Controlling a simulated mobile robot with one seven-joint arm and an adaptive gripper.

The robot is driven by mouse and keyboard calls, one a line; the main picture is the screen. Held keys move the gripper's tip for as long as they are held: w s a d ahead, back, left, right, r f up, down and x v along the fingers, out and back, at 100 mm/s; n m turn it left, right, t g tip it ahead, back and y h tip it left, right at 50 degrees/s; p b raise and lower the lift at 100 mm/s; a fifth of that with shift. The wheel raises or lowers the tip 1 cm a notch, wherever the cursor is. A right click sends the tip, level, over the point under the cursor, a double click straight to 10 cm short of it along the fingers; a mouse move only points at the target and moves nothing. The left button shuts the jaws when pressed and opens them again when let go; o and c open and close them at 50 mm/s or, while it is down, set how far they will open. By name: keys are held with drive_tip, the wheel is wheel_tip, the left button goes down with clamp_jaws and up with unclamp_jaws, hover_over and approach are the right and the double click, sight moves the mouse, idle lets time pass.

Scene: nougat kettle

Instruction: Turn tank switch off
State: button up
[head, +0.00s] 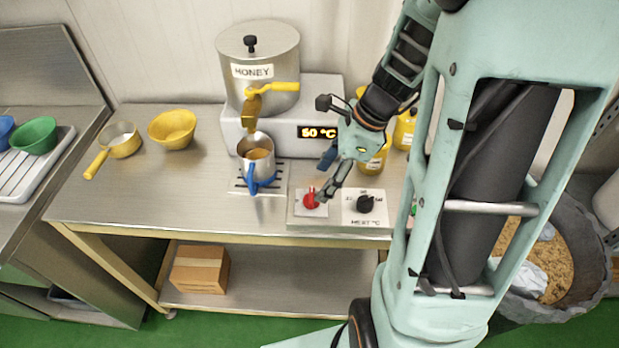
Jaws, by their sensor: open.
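A red switch knob (311,199) sits on a white plate on the control box (300,222) at the front of the steel table. A black heat dial (366,203) is to its right. My gripper (322,195) is open, with its fingertips low beside the right of the red knob; whether they touch it I cannot tell. The honey tank (265,45) stands behind on a white base whose display (318,132) reads 50 °C. Its yellow tap is above a steel jug (257,160) with a blue handle. Markings around the red knob are too small to read.
Yellow-lidded jars (404,130) stand close behind my gripper. A yellow-handled pan (121,140) and a yellow bowl (173,128) are at the table's left. The left front of the steel table (170,190) is clear. A grey bin (580,290) is at the right.

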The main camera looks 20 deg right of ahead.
sight(313, 195)
drive_tip(key=x, duration=0.6)
drive_tip(key=shift+f+b, duration=0.1)
drive_tip(key=shift+b, duration=0.2)
drive_tip(key=shift+c, duration=0.3)
drive_tip(key=c, duration=1.1)
